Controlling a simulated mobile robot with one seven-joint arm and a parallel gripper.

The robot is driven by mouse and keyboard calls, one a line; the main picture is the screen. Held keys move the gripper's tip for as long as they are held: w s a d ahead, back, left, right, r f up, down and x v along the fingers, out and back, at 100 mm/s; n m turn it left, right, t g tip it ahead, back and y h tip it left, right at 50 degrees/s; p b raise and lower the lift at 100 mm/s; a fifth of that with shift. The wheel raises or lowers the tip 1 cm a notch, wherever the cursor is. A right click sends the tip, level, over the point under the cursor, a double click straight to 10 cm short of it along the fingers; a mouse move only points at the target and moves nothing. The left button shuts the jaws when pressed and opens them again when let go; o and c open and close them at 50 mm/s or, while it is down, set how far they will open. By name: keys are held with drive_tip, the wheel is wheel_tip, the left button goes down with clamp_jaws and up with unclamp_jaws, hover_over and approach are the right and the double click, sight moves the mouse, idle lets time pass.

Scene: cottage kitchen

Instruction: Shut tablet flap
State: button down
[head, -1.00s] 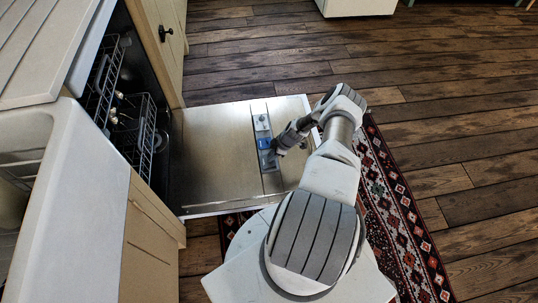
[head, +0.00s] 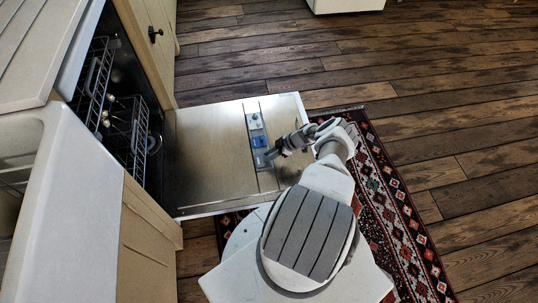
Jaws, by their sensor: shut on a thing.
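The dishwasher door (head: 205,150) hangs open and lies flat, inner face up. The dispenser (head: 254,120) is set in it near its right side, with a blue compartment (head: 259,141) in the middle. The grey tablet flap (head: 262,162) shows at the dispenser's near end, apparently slid away from the blue compartment. My gripper (head: 271,156) reaches in from the right, low over this end. It is shut on the flap, as far as I can see; the fingers are small and partly hide the contact.
Wire racks (head: 127,135) with dishes stand inside the dishwasher at left. A white sink (head: 75,190) and counter are at the left edge. A patterned rug (head: 395,210) lies under the door and to its right.

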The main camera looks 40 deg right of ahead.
drive_tip(key=shift+f, duration=0.1)
drive_tip(key=c, duration=0.7)
unclamp_jaws()
drive_tip(key=p+v, duration=0.5)
drive_tip(key=v, duration=1.2)
drive_tip(key=shift+d+p, duration=0.1)
drive_tip(key=shift+p, duration=0.2)
